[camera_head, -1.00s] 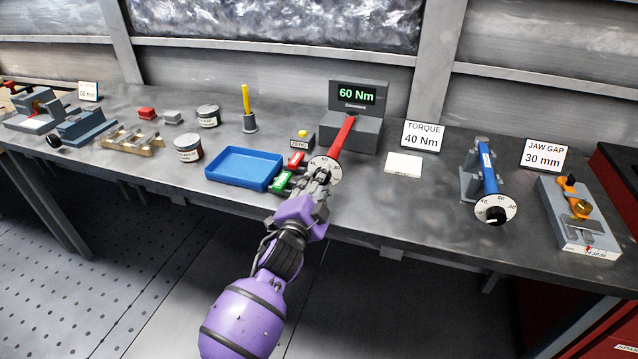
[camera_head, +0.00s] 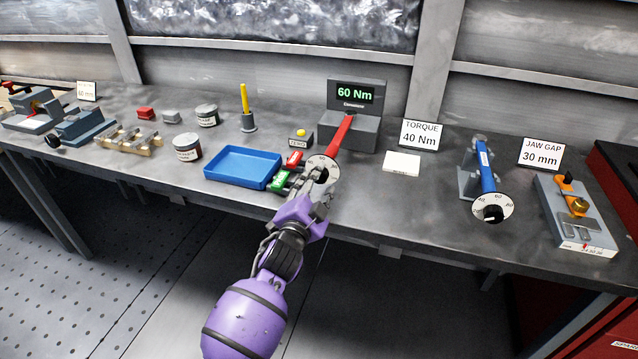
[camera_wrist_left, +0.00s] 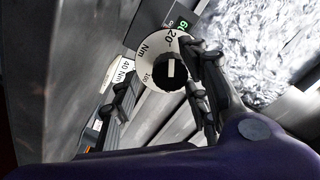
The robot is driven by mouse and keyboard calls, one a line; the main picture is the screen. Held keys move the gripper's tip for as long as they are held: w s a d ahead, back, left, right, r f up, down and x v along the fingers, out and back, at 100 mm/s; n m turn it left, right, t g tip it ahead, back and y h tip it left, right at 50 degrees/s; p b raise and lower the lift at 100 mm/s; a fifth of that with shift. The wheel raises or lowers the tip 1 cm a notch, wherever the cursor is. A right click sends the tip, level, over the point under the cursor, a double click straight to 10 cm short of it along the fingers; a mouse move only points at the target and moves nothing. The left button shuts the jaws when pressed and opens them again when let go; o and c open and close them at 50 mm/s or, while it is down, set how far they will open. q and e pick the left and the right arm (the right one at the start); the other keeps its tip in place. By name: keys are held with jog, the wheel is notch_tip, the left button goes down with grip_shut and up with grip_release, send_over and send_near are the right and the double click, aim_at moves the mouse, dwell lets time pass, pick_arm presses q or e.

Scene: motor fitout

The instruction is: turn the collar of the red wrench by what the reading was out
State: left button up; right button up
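The red wrench (camera_head: 342,134) lies with its far end in the grey tester (camera_head: 365,133), whose green display (camera_head: 355,93) reads "60 Nm". Its white dial collar (camera_head: 331,162) with a black knob faces me. In the left wrist view, the dial (camera_wrist_left: 147,50) shows "20" and "Nm", and the black knob (camera_wrist_left: 163,77) carries a white mark. My left gripper (camera_head: 314,184) is open at the knob. One finger is close along the knob's right side in the wrist view and the other is apart on the left. Contact cannot be told. My right gripper is not in view.
A "TORQUE 40 Nm" card (camera_head: 421,135) stands right of the tester. A blue wrench (camera_head: 487,168) with its own dial is farther right. A blue tray (camera_head: 241,166) and red and green blocks (camera_head: 281,180) sit close left of my gripper. A white pad (camera_head: 402,162) lies right.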

pick_arm(q)
jog(key=shift+a+f, duration=0.1)
jog(key=shift+a, duration=0.1)
jog(key=v, duration=1.2)
dwell(0.4)
jog(key=s+a+f+n+g+y, duration=0.2)
jog(key=s+a+f+n, duration=0.25)
jog(key=f, duration=0.25)
jog(key=s+a+f+n+g+y, duration=0.1)
jog(key=s+a+f+n+g, duration=0.2)
jog(key=s+f, duration=0.35)
jog(key=s+a+f+n+g, duration=0.1)
jog(key=s+a+f, duration=0.1)
jog(key=s+f, duration=0.3)
jog(key=s+a+f+n+g+y+p, duration=0.1)
jog(key=s+a+f+n, duration=0.1)
jog(key=s, duration=1)
jog(key=s+a+f+n+g+y, duration=0.1)
jog(key=s+a+f+n, duration=0.1)
jog(key=s+a+f, duration=0.2)
jog(key=s+f, duration=0.3)
jog(key=s, duration=0.1)
jog(key=shift+s+a+f+g, duration=0.25)
jog(key=shift+f+g, duration=0.05)
